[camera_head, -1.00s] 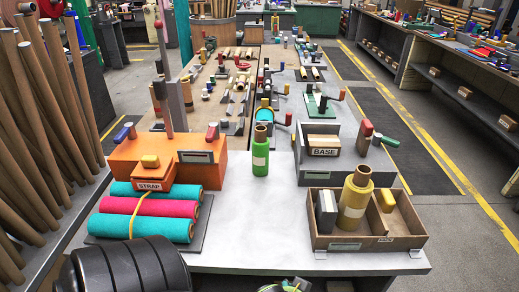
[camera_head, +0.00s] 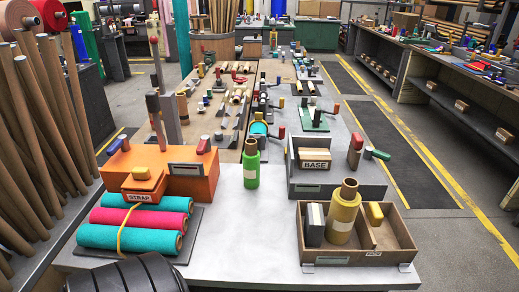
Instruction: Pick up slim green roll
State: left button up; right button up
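The slim green roll (camera_head: 251,163) stands upright on the pale bench top (camera_head: 238,228), near the middle of the view. It has a pale label band around it and a narrower brown core sticking up at the top. Nothing touches it, and its front is unobstructed. Neither of my grippers shows in the head view.
Left of the roll are an orange STRAP box (camera_head: 197,183) and teal and pink rolls (camera_head: 140,219) tied with a yellow band. To the right are a grey BASE holder (camera_head: 335,188) and a wooden tray (camera_head: 390,256) holding a yellow roll (camera_head: 343,213). Bare bench lies in front.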

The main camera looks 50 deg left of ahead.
aim_at(251, 157)
jog(key=l+u, duration=0.25)
jog(key=u, duration=0.2)
jog(key=i+l+u, duration=0.1)
jog(key=l+u, duration=0.15)
jog(key=u, duration=0.15)
